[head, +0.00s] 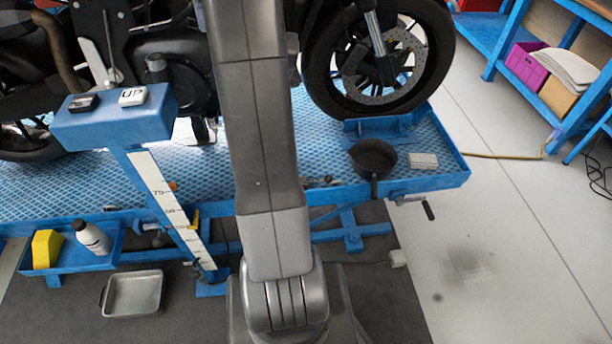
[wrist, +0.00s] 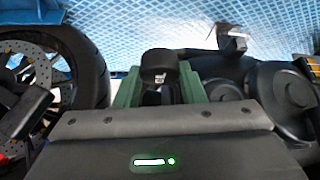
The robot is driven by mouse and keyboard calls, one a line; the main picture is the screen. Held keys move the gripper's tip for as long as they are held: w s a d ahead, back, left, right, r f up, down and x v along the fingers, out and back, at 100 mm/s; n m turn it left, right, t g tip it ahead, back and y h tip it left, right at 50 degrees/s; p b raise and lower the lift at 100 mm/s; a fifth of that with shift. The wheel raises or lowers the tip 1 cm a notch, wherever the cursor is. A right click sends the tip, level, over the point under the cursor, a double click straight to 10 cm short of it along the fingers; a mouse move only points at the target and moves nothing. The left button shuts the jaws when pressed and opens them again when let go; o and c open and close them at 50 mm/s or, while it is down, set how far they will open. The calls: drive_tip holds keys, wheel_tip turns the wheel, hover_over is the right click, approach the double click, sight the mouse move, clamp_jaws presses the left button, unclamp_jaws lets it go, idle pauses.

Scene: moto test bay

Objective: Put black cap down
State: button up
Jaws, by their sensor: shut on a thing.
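The black cap (wrist: 158,62) is a short, dark, round piece with a small pale mark on its side. It shows in the wrist view between the green fingers of my gripper (wrist: 161,84). My gripper is shut on it. The dark motorcycle engine parts (wrist: 280,95) lie beyond and to the right, and how far they are from the cap I cannot tell. In the head view my arm hides the middle of the motorcycle, and I see neither gripper nor cap there.
The motorcycle's wheel (head: 378,60) stands on the blue lift platform (head: 310,170). A black pan (head: 374,157) and a pale block (head: 424,160) sit at its right. A blue control post (head: 115,122), a bottle (head: 93,238), a yellow block (head: 46,248) and a metal tray (head: 132,293) are at left.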

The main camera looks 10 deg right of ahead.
sight(309, 166)
drive_tip(key=w+d+f+m+b, duration=0.1)
drive_tip(key=d+f+b, duration=0.2)
drive_tip(key=f+b, duration=0.6)
drive_tip(key=w+d+f+m+h+b, duration=0.1)
drive_tip(key=d+f+b, duration=0.3)
drive_tip(key=f+b, duration=0.5)
drive_tip(key=w+d+f+m+h+b, duration=0.1)
drive_tip(key=d+f+m+b, duration=0.1)
drive_tip(key=f+b, duration=0.8)
drive_tip(key=shift+w+d+f, duration=0.1)
drive_tip(key=shift+d+f, duration=0.15)
drive_tip(key=shift+f, duration=0.95)
drive_tip(key=shift+w+d+f, duration=0.1)
drive_tip(key=shift+d+f, duration=0.1)
drive_tip(key=shift+f, duration=1.05)
drive_tip(key=shift+d+f, duration=0.25)
drive_tip(key=shift+f, duration=0.95)
drive_tip(key=shift+f+b, duration=0.25)
drive_tip(key=shift+b, duration=0.05)
drive_tip(key=o, duration=1.2)
drive_tip(key=shift+r, duration=0.1)
